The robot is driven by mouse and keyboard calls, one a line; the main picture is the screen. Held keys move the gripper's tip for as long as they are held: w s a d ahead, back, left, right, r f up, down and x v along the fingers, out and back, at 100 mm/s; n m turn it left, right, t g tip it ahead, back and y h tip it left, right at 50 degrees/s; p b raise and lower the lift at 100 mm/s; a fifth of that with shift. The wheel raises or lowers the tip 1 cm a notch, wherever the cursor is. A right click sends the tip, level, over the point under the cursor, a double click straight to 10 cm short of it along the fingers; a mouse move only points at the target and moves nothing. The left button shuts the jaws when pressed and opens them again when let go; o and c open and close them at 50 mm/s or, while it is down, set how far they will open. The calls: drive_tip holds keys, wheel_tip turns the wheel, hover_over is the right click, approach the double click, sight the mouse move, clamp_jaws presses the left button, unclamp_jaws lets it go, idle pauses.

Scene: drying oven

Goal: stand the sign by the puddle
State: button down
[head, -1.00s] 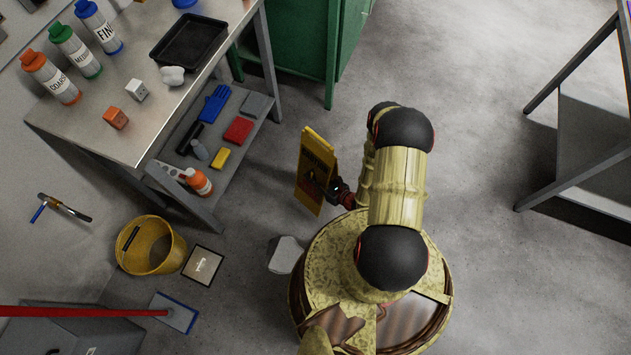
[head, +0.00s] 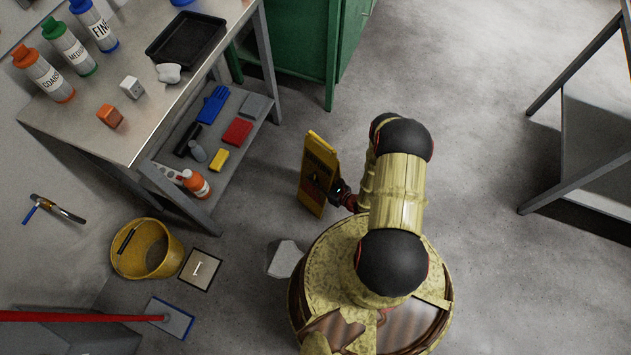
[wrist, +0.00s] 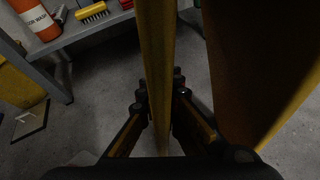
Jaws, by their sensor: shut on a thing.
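The yellow folding sign (head: 317,178) is upright in the head view, left of my arm, with dark print on its face. My gripper (head: 342,194) is at its right side. In the wrist view the fingers (wrist: 161,100) are shut on one yellow panel of the sign (wrist: 158,50). A second panel (wrist: 260,65) spreads to the right, its inner side dark. I cannot tell whether the sign's lower edge touches the floor. A pale irregular patch (head: 285,259), possibly the puddle, lies on the floor beside my base, below the sign in the picture.
A metal bench (head: 140,135) with bottles and a black tray (head: 187,38) stands left. A yellow bucket (head: 146,250), a square plate (head: 200,270) and a red-handled mop (head: 172,317) are lower left. A green cabinet (head: 300,45) is behind; a grey frame (head: 570,125) stands right.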

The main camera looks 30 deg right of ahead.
drive_tip(key=c, duration=2)
unclamp_jaws()
drive_tip(key=shift+f, duration=0.1)
drive_tip(key=shift+s+r, duration=0.2)
drive_tip(key=shift+r, duration=0.05)
drive_tip(key=p+v, duration=0.3)
drive_tip(key=v, duration=0.8)
drive_tip(key=shift+s+r+p, duration=0.15)
drive_tip(key=shift+s+p, duration=0.1)
drive_tip(key=shift+p, duration=0.15)
drive_tip(key=shift+d, duration=0.2)
